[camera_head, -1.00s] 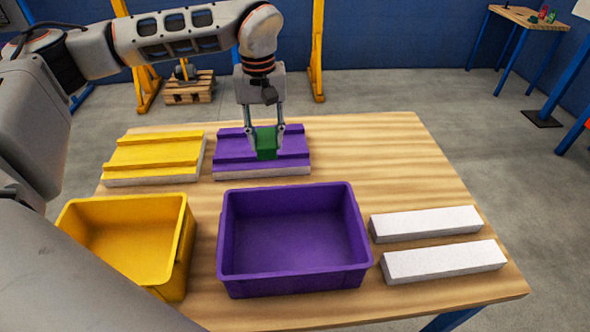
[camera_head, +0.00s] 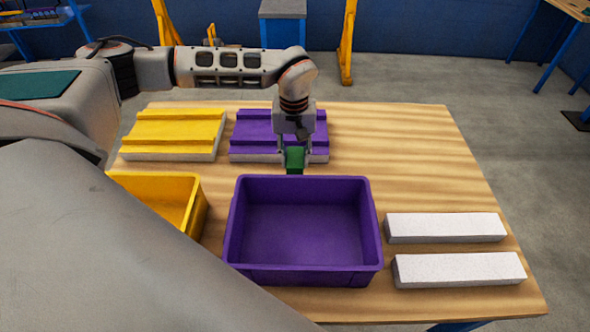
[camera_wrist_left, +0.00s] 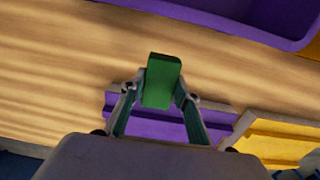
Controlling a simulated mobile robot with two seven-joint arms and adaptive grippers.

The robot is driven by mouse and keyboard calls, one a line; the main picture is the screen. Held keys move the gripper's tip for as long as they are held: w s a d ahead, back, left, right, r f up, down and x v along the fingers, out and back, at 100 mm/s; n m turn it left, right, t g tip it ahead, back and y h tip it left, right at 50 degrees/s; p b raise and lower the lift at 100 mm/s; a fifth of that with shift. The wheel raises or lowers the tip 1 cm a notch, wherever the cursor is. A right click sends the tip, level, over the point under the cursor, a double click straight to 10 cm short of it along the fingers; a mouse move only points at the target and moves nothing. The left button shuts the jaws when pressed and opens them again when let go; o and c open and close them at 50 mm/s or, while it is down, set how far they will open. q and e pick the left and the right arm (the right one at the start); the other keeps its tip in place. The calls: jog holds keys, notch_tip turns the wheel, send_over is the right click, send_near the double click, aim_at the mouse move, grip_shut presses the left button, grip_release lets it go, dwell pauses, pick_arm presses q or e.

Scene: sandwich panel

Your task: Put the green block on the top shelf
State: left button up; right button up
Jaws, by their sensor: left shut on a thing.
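The green block (camera_head: 295,159) is between the fingers of my left gripper (camera_head: 295,157), over the near edge of the purple panel (camera_head: 252,126). The left wrist view shows the green block (camera_wrist_left: 162,82) pinched by both fingertips of the left gripper (camera_wrist_left: 160,90). I cannot tell from these views how high it is above the table. No top shelf shows clearly. My right gripper is not in view.
The wooden table (camera_head: 400,150) holds a yellow panel (camera_head: 172,130), a yellow bin (camera_head: 190,205), a purple bin (camera_head: 303,225) and two white bars, one farther (camera_head: 445,227) and one nearer (camera_head: 458,269). The table's back right is clear.

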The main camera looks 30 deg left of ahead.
pick_arm(q)
jog(key=shift+f, duration=2.7)
jog(key=shift+f, duration=0.15)
jog(key=o, duration=1.2)
jog(key=shift+c, duration=0.2)
